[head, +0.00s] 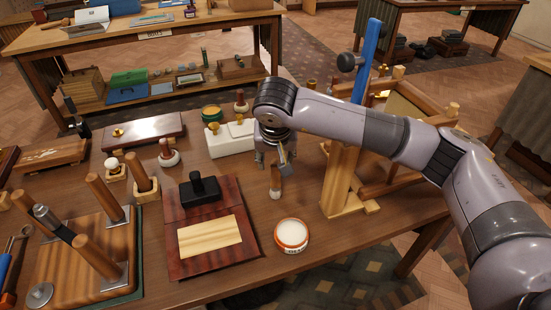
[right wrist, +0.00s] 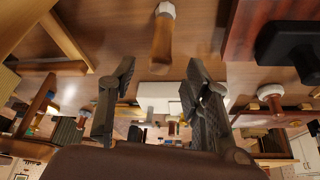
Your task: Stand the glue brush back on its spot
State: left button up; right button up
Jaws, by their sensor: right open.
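The glue brush (head: 275,187), a short wooden handle with a pale white end, is on the table right of the dark red board. The white end is towards me; I cannot tell surely whether it stands or lies. It also shows in the right wrist view (right wrist: 163,38), beyond the fingertips. My right gripper (head: 273,160) is open and empty, just behind the brush's handle and apart from it; its spread fingers show in the right wrist view (right wrist: 160,68). No marked spot for the brush is clear. My left gripper is out of view.
A white jar with an orange rim (head: 291,236) stands in front of the brush. The dark red board (head: 180,265) with a black stamp is left. A wooden frame (head: 339,180) stands close right. White blocks (head: 230,140) lie behind the gripper. Bare table surrounds the jar.

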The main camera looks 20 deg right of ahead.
dwell(0.8)
jog(key=shift+r+p, duration=0.4)
jog(key=shift+r, duration=0.6)
jog(key=shift+f, duration=0.1)
